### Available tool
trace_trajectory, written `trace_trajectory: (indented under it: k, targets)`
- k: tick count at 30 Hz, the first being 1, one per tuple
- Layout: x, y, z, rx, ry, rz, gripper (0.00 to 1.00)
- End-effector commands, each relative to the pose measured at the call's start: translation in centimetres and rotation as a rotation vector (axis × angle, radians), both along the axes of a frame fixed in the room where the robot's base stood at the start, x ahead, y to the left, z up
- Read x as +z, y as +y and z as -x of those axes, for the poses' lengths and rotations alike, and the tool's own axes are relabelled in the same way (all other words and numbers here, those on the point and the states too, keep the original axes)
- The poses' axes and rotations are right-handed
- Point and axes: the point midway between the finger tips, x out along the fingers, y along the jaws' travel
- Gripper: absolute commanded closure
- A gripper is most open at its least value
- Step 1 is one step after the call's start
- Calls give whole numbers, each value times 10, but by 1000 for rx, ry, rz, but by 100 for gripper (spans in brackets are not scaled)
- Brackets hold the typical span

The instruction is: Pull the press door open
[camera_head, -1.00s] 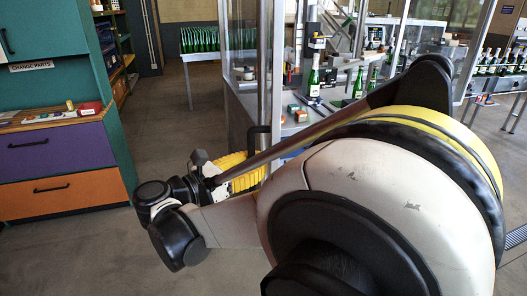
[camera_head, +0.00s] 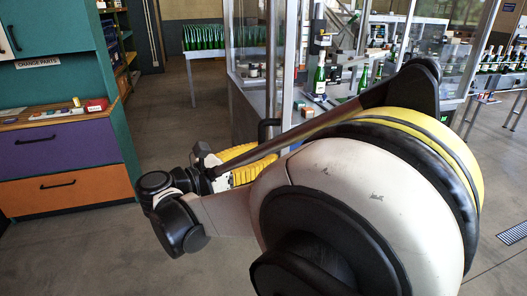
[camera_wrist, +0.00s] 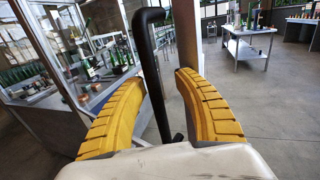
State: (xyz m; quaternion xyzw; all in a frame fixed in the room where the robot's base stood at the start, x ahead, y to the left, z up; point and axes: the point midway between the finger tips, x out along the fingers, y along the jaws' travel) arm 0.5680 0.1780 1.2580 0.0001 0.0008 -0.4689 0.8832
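The press door's black bar handle (camera_wrist: 158,75) runs down the middle of the wrist view. It also shows in the head view (camera_head: 265,128), beside the metal door frame (camera_head: 273,60). My gripper (camera_wrist: 165,110) is open, with one yellow ridged finger on each side of the handle. Gaps show between the handle and both fingers, so it does not look clamped. In the head view my gripper (camera_head: 248,160) is partly hidden behind my arm. Whether the door is ajar I cannot tell.
Inside the press enclosure a green bottle (camera_head: 319,75) stands on a work surface. A cabinet with purple and orange drawers (camera_head: 62,187) stands at the left. A table of green bottles (camera_head: 203,53) is behind. The floor (camera_head: 175,110) between cabinet and press is clear.

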Motion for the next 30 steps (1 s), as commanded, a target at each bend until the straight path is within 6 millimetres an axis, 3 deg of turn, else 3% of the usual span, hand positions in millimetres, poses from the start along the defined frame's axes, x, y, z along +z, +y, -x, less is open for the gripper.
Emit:
trace_trajectory:
  k: [11, 21, 30]
  targets:
    - [1, 9, 3, 3, -2, 1, 62]
    - [1, 69, 44, 5, -1, 1, 62]
    - [0, 98, 65, 2, -1, 1, 62]
